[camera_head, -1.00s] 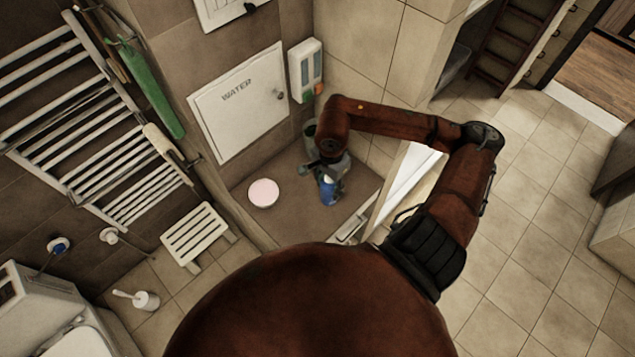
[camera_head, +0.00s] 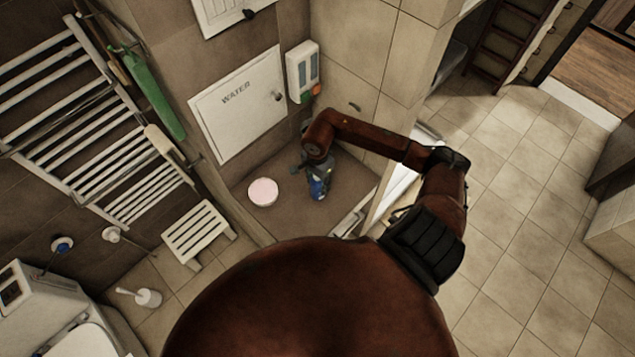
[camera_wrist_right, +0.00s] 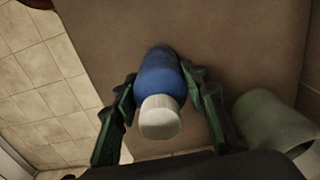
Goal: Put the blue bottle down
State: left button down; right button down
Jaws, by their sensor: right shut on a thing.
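The blue bottle (camera_head: 318,188) with a white cap is in my right gripper (camera_head: 313,176), over the brown basin floor (camera_head: 345,190) in the head view. In the right wrist view the bottle (camera_wrist_right: 161,82) sits between the two green-and-black fingers of the gripper (camera_wrist_right: 160,92), its white cap toward the camera. The fingers are shut on its sides. I cannot tell whether the bottle's base touches the floor. My left gripper is not in view.
A round pink-and-white dish (camera_head: 263,192) stands left of the bottle. A greenish cylindrical container (camera_wrist_right: 272,122) is close by at the right in the wrist view. A white stool (camera_head: 197,235) stands outside the basin. Basin floor is clear in front of the bottle.

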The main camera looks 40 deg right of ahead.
jog(key=shift+f, duration=0.15)
jog(key=c, duration=1.2)
grip_release()
